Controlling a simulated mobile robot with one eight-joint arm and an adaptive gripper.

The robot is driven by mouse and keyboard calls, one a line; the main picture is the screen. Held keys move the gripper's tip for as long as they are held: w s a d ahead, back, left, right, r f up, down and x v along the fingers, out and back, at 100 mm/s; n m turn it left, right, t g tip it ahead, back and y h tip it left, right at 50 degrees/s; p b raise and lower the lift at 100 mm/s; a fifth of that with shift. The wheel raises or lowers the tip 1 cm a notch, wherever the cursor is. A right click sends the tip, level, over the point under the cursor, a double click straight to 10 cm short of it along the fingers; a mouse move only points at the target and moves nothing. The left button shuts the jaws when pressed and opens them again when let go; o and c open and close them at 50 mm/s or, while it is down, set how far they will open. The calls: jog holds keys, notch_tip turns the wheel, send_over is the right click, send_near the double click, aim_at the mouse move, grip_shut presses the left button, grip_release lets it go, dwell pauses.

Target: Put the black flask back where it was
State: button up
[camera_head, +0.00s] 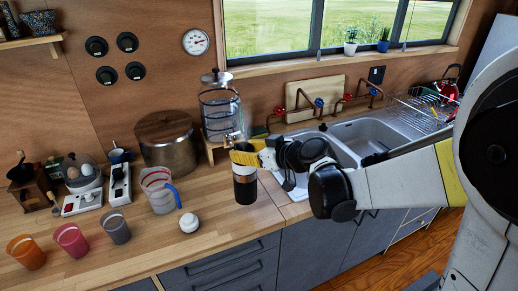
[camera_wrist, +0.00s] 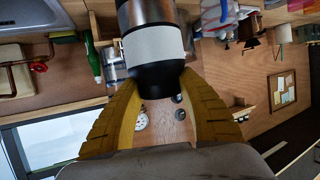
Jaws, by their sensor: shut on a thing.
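The black flask (camera_head: 245,188), with a pale band around its middle, is upright over the wooden counter near the front edge. My gripper (camera_head: 247,155) is shut on its upper end, with the yellow fingers on either side. In the wrist view the flask (camera_wrist: 152,45) sits between the two yellow fingertips of the gripper (camera_wrist: 160,82). I cannot tell whether its base touches the counter.
A clear measuring jug (camera_head: 160,192), a white round object (camera_head: 189,222) and orange (camera_head: 26,252), pink (camera_head: 71,240) and grey (camera_head: 115,227) cups stand to the left. Counter (camera_head: 235,222) near the flask is bare.

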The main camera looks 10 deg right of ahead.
aim_at(245, 175)
jog(key=a+f+b, duration=0.2)
jog(key=a+f, duration=0.2)
jog(key=f, duration=0.2)
jog(key=shift+f+b, duration=0.25)
jog(key=shift+b, duration=0.05)
jog(key=shift+w, duration=0.1)
jog(key=shift+f, duration=0.2)
jog(key=o, duration=1.4)
jog(key=shift+c, duration=0.2)
jog(key=shift+r, duration=0.1)
